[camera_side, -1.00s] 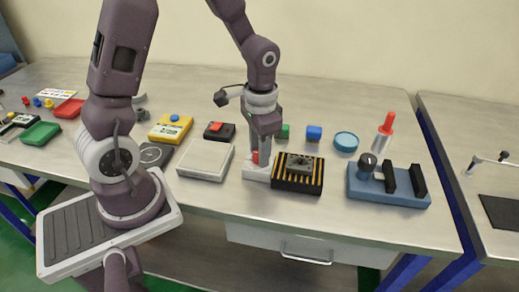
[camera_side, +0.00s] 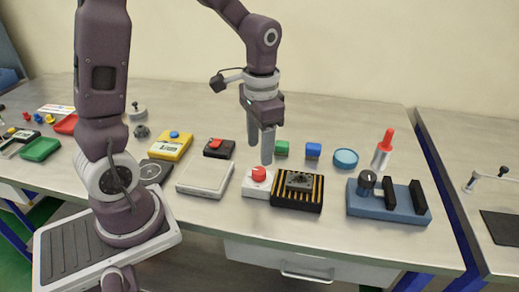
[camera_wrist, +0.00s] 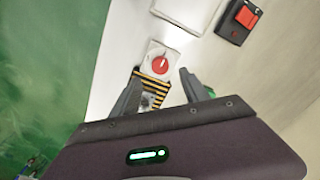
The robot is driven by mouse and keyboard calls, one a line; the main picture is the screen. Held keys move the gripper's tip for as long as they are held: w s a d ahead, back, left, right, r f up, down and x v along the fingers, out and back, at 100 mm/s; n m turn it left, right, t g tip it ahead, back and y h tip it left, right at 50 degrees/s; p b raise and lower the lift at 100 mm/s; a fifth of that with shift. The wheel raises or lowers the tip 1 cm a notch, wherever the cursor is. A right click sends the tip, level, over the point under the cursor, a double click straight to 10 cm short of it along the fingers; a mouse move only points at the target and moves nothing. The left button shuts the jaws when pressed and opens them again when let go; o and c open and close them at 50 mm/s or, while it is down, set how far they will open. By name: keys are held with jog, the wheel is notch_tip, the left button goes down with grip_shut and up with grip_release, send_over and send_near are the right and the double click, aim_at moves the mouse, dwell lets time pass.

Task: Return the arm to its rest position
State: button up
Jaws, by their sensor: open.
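My gripper (camera_side: 261,146) is open and empty, its two grey fingers hanging apart above the table behind the red knob. The red knob (camera_side: 259,174) sits on a small white box (camera_side: 256,190) and is clear of the fingers. In the wrist view my gripper (camera_wrist: 158,92) shows its fingers apart at the bottom, with the red knob (camera_wrist: 159,64) on its white base beyond them. A black-and-yellow striped block (camera_side: 297,203) with a grey part on top stands beside the white box.
A white flat box (camera_side: 205,179) and a black box with a red switch (camera_side: 218,147) lie left of my gripper. Space above the table is clear.

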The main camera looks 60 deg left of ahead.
jog(key=s+d+r+t, duration=0.2)
jog(key=s+r, duration=0.3)
jog(key=s, duration=0.2)
jog(key=s+d+r+n+t, duration=0.1)
jog(key=s+d+r+t, duration=0.2)
jog(key=s+r, duration=0.3)
jog(key=shift+s+r+t, duration=0.15)
jog(key=shift+s+t, duration=0.15)
jog(key=shift+s, duration=0.6)
